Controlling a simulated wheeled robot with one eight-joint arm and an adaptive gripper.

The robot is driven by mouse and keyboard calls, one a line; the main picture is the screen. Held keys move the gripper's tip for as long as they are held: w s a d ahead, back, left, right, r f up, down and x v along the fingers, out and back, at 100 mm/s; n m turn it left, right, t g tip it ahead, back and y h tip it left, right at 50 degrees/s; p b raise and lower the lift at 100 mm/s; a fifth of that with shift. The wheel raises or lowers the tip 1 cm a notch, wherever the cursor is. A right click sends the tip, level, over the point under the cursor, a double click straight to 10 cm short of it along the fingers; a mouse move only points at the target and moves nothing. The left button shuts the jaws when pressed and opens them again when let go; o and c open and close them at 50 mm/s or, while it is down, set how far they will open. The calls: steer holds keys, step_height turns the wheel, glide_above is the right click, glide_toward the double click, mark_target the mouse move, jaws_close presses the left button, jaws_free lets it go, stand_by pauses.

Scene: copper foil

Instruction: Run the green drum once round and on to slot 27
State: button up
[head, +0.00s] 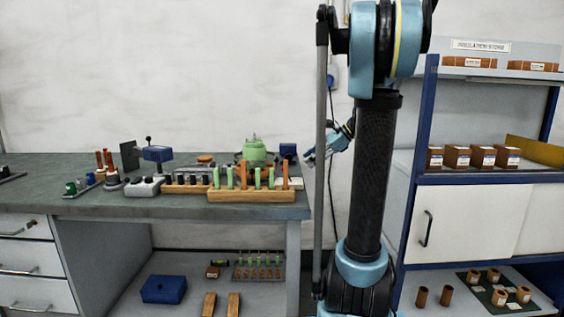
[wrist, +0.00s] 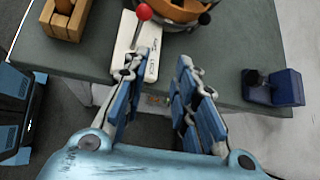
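The green drum (head: 254,151) stands upright near the back right of the bench in the head view; no slot numbers are legible. In the wrist view, a round orange and dark device (wrist: 180,12) is cut off by the top edge; I cannot tell whether it belongs to the drum. A red knob (wrist: 143,12) sits by a pale plate (wrist: 125,45) below it. My gripper (wrist: 167,57) is open and empty, its fingers apart over the bench edge.
A wooden rack (head: 252,196) with green and orange pegs stands in front of the drum. A blue block (head: 288,150) is right of the drum and also shows in the wrist view (wrist: 287,87). A shelf unit (head: 425,130) stands right. The bench (head: 150,211) is crowded around the drum.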

steer(key=w+d+r+m+y, duration=0.4)
steer(key=w, duration=0.2)
steer(key=shift+g, duration=0.3)
steer(key=x, duration=1.7)
steer(key=shift+s+d+f, duration=0.1)
steer(key=shift+f, duration=0.15)
steer(key=shift+m, duration=0.3)
jaws_close()
